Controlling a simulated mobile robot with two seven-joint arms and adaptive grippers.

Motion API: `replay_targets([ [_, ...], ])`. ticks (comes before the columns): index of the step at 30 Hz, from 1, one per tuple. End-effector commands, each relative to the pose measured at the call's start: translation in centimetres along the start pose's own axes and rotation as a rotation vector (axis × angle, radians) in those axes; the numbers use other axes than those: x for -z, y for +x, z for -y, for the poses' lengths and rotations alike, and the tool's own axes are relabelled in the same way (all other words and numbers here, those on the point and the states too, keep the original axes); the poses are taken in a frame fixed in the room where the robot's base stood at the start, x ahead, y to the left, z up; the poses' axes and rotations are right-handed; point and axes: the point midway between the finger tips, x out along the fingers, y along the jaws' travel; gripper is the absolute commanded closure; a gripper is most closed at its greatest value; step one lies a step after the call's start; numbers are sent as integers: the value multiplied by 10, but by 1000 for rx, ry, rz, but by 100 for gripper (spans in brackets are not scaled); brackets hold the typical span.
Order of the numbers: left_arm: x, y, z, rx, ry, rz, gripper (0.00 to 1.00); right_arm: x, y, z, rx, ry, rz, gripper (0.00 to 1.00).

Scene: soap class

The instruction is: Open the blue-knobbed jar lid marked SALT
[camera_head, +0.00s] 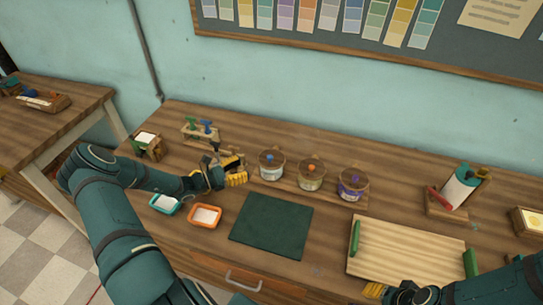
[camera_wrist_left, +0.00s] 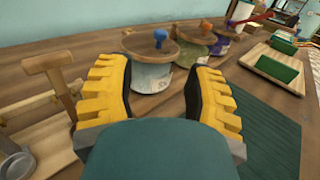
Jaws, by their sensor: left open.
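The nearest jar (camera_head: 271,170) has a wooden lid with a blue knob (camera_head: 270,157) and a pale label too small to read. Its lid sits on it, and the jar (camera_wrist_left: 152,77) also shows in the left wrist view. My left gripper (camera_head: 239,173) is open and empty, just left of this jar. In the left wrist view its yellow fingers are spread, with the jar beyond and between them. My right gripper (camera_head: 397,293) is at the bottom edge, partly cut off; its jaws are unclear.
An orange-knobbed jar (camera_head: 310,180) and a purple-labelled jar (camera_head: 352,190) stand to the right. A dark green mat (camera_head: 272,225) lies in front. Teal (camera_head: 164,204) and orange (camera_head: 205,216) trays sit front left. A green-handled board (camera_head: 405,248) lies front right. A wooden rack (camera_head: 198,129) stands behind my left gripper.

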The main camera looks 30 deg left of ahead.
Motion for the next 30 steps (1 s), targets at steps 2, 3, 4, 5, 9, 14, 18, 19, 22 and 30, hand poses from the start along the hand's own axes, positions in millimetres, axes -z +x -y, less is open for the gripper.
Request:
replay_targets([
  [2,0,17,1,4,-1,2,48,0,-1,0,0,0,0,53],
  [3,0,25,1,4,-1,1,48,0,-2,0,0,0,0,53],
  [4,0,31,1,4,0,2,48,0,-2,0,0,0,0,53],
  [5,0,38,1,4,0,2,48,0,-2,1,0,0,0,53],
  [9,0,65,1,4,1,0,48,1,-3,1,1,0,-1,53],
  [14,0,90,1,2,1,0,48,1,-4,1,1,0,-1,53],
  [18,1,105,1,3,1,-1,48,1,-4,1,1,0,-1,53],
  [19,1,107,1,2,1,-2,48,1,-4,1,1,0,-1,53],
  [22,1,111,0,1,1,-2,48,1,-4,1,1,0,-1,53],
  [30,1,112,1,1,1,-2,48,1,-4,1,1,0,-1,53],
])
